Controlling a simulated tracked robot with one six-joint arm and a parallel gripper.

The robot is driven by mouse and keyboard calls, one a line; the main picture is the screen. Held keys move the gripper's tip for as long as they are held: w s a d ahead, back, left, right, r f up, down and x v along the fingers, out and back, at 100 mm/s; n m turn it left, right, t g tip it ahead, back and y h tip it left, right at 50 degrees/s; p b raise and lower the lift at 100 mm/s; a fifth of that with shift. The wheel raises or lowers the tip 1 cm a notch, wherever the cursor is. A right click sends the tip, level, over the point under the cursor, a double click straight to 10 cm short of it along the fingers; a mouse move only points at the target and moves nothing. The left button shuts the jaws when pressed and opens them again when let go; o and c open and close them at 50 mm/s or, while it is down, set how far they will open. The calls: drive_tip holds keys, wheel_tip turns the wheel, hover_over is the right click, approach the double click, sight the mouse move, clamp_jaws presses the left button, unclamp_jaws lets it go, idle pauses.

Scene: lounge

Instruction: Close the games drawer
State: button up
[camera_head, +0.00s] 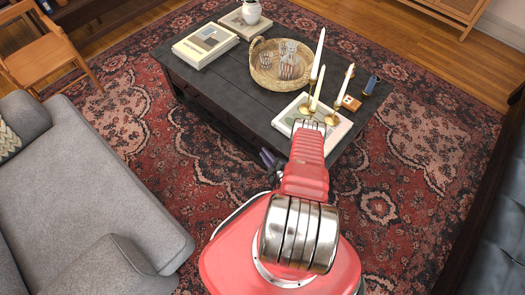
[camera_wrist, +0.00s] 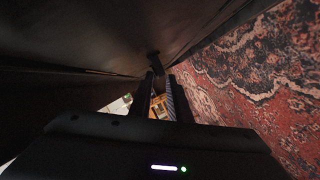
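The dark coffee table (camera_head: 231,77) stands in the middle of the rug. Its long side facing the sofa is in shadow, and I cannot make out which part is the games drawer or how far out it is. My gripper (camera_head: 268,158) is low beside the near end of that side, partly hidden by my arm. In the wrist view my gripper's fingers (camera_wrist: 160,88) are apart with nothing held between them. A dark surface (camera_wrist: 90,35) fills the upper left there, close to the fingers. A small dark projection (camera_wrist: 153,62) lies just past the fingertips; I cannot tell if it is a handle.
On the tabletop are a woven basket (camera_head: 281,64), white candles (camera_head: 318,88), books (camera_head: 206,45) and a white pot (camera_head: 251,11). A grey sofa (camera_head: 90,190) stands left and a wooden chair (camera_head: 42,58) at upper left. Rug (camera_head: 170,150) lies open between sofa and table.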

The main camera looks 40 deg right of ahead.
drive_tip(key=v, duration=1)
drive_tip(key=shift+d, duration=0.1)
idle(0.5)
